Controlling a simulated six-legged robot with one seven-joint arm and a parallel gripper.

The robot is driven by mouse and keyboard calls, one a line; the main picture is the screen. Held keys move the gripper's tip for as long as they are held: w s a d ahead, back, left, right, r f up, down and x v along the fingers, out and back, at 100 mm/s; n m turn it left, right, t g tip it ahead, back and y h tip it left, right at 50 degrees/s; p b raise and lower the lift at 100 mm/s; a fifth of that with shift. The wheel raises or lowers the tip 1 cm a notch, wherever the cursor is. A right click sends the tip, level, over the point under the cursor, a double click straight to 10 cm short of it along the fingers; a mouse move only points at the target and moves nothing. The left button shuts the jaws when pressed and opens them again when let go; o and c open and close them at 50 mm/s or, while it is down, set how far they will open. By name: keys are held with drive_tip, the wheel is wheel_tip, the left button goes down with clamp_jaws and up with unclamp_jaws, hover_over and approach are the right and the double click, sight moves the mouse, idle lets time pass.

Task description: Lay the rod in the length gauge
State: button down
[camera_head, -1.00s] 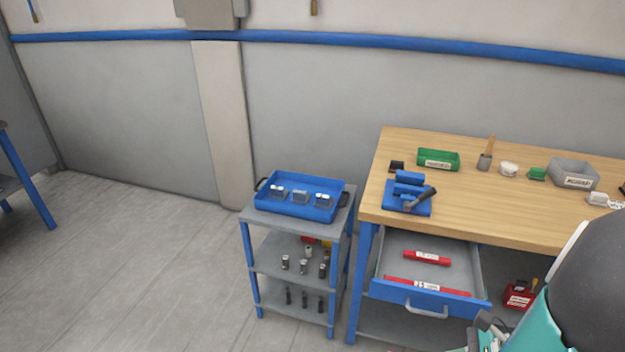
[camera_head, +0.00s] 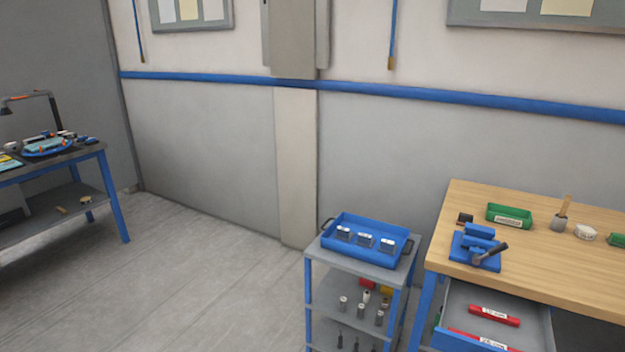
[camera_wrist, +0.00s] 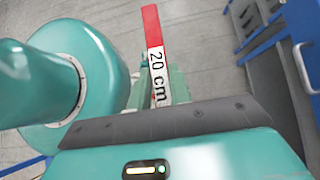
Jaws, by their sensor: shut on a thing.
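In the wrist view a red rod (camera_wrist: 152,27) with a white label reading "20 cm" sits in my gripper (camera_wrist: 160,98). My gripper is shut on it, and the red end sticks out past the fingers. The near end of the rod is hidden behind the gripper body. My gripper is not in the head view. I cannot make out a length gauge for certain in either view.
An open drawer (camera_head: 462,341) under the wooden bench (camera_head: 558,255) holds a short red rod (camera_head: 494,315) and another red rod (camera_head: 480,340). A blue fixture (camera_head: 476,247) stands on the bench. A trolley carries a blue tray (camera_head: 365,253). Left is a dark-topped table (camera_head: 97,149); floor between is clear.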

drive_tip(key=w+f+m+t+h, duration=0.1)
drive_tip(key=w+f, duration=0.3)
drive_tip(key=w, duration=0.3)
drive_tip(key=w+a+f+m+t, duration=0.1)
drive_tip(key=w+f+m, duration=0.1)
drive_tip(key=w+f, duration=0.35)
drive_tip(key=w+f+m+h, duration=0.1)
drive_tip(key=w+f, duration=0.1)
drive_tip(key=w, duration=0.7)
drive_tip(key=w+a+r+m+t+h, duration=0.2)
drive_tip(key=w+a+m+h, duration=0.4)
drive_tip(key=w+a, duration=1.2)
drive_tip(key=s+f+m, duration=0.1)
drive_tip(key=s+f, duration=0.2)
drive_tip(key=f, duration=0.2)
drive_tip(key=shift+s+d+f+y, duration=0.3)
drive_tip(key=shift+d, duration=0.1)
